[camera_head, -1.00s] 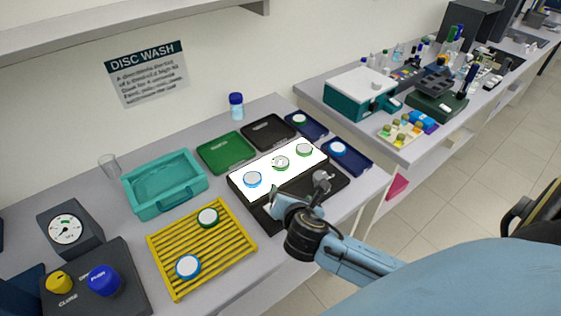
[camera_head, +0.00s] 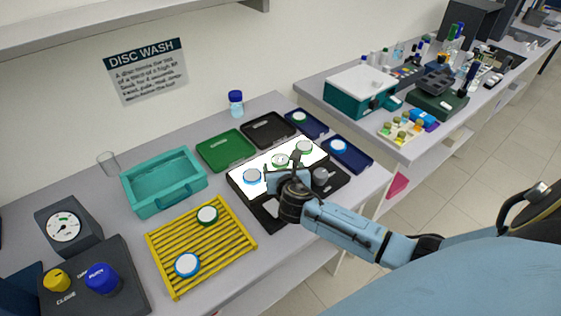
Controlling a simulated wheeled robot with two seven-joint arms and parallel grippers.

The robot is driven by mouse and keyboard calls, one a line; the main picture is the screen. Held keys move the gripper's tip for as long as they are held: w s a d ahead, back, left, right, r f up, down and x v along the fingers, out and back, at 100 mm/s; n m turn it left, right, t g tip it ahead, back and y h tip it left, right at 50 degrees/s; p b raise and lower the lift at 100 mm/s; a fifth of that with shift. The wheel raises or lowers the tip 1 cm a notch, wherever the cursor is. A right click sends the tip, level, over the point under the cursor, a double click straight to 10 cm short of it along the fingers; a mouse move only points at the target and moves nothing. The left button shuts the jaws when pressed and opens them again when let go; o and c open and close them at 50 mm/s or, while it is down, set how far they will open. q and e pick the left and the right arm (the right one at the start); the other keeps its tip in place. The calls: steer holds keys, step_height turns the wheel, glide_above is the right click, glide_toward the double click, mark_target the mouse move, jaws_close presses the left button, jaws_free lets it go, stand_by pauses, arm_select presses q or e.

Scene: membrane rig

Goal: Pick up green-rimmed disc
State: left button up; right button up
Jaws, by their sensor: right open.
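Several green-rimmed discs are in view. One green-rimmed disc (camera_head: 280,159) lies at the middle of the lit white panel (camera_head: 264,162), another (camera_head: 305,147) at its right end. A third (camera_head: 207,214) lies on the yellow ribbed rack (camera_head: 175,237), and another (camera_head: 299,117) in the small dark blue tray at the back. My right gripper (camera_head: 282,172) is open and empty over the front of the panel, its fingers close to the middle disc and partly in front of it. Whether it touches is not clear. My left gripper is not in view.
Blue-rimmed discs lie on the panel (camera_head: 252,177), the rack (camera_head: 187,264) and the right blue tray (camera_head: 338,146). A teal basin (camera_head: 133,190), green tray (camera_head: 243,159), black tray (camera_head: 287,137) and blue-capped bottle (camera_head: 236,104) stand around. A knob box (camera_head: 125,290) is front left.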

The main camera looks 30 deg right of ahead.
mark_target(280, 159)
steer(key=shift+b+x, duration=0.35)
steer(key=shift+x, duration=1.9)
steer(key=shift+c, duration=0.3)
steer(key=c, duration=1)
